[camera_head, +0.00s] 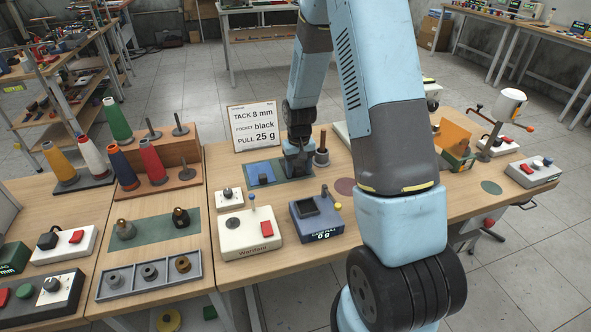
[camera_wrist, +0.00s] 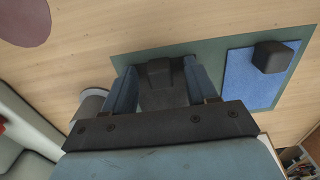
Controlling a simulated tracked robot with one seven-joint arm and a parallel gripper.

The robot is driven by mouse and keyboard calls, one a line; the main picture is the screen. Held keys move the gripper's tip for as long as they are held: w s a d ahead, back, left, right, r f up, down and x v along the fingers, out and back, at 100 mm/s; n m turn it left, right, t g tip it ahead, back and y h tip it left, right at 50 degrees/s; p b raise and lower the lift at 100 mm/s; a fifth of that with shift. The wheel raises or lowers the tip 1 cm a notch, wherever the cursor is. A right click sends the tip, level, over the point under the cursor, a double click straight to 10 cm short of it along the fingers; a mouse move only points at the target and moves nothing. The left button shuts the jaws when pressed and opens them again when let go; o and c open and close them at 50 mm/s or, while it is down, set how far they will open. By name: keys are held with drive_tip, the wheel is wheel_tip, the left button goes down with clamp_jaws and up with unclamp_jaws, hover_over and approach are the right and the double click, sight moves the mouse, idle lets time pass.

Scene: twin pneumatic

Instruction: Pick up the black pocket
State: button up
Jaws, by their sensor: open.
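The black pocket (camera_wrist: 165,92) is a dark flat piece with a small raised block, lying on the green mat (camera_wrist: 213,47) in the wrist view. My gripper (camera_wrist: 155,76) is open, with one finger on each side of the raised block. I cannot tell whether the fingers touch it. In the head view my gripper (camera_head: 297,160) is low over the mat and hides most of the black pocket. A blue pocket (camera_wrist: 245,88) with its own dark block lies on the mat beside it. It also shows in the head view (camera_head: 254,180).
A sign (camera_head: 255,126) reading "pocket black" stands behind the mat. A grey device (camera_head: 316,218) and a white device (camera_head: 250,238) stand in front. A brown disc (camera_head: 344,186) lies to the right.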

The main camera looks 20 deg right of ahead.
drive_tip(key=shift+c, duration=0.2)
clamp_jaws()
idle(0.3)
